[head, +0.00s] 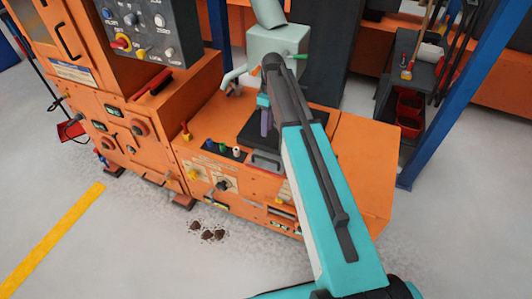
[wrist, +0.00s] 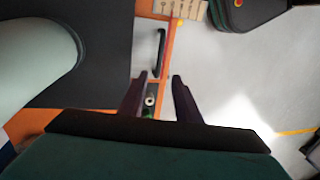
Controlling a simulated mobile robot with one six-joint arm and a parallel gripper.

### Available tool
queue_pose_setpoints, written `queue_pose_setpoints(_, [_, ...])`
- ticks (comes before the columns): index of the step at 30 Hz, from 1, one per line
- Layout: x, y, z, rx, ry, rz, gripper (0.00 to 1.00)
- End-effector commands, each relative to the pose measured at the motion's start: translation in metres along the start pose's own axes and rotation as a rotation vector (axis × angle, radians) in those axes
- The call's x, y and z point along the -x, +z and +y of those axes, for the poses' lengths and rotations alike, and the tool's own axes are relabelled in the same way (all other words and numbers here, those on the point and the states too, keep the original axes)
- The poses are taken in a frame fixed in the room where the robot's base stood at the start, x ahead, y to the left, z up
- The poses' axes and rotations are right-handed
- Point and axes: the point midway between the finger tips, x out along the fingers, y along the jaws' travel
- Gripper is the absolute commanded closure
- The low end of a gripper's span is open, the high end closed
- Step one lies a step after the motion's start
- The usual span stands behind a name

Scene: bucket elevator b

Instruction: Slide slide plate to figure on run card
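A grey plate with a black bar handle, which looks like the slide plate (head: 265,164), sticks out at the machine's front edge, below a black top plate (head: 254,128). In the wrist view the handle (wrist: 161,52) stands just beyond the fingertips, not between them. My gripper (head: 266,132) points down over the black plate, behind the handle in the head view. Its purple fingers (wrist: 159,77) are apart and empty. A cream card (wrist: 181,8) shows at the top of the wrist view. I cannot read a figure or tell whether it is the run card.
A pale green spout housing (head: 276,45) stands behind my gripper; a pale cylinder (wrist: 35,65) fills the wrist view's left. Small knobs (head: 222,149) line the front edge. An orange control cabinet (head: 140,110) stands left, a blue post (head: 455,90) right. The front floor is mostly clear.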

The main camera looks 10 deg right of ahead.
Motion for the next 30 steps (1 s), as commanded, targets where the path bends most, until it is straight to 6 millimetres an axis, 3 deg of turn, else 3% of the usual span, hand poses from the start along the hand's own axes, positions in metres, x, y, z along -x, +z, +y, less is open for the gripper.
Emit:
queue_pose_setpoints(11, [-0.022,0.004,0.002,-0.006,-0.001,0.000,0.70])
queue_pose_setpoints(30, [-0.099,0.005,0.003,-0.007,-0.001,0.001,0.70])
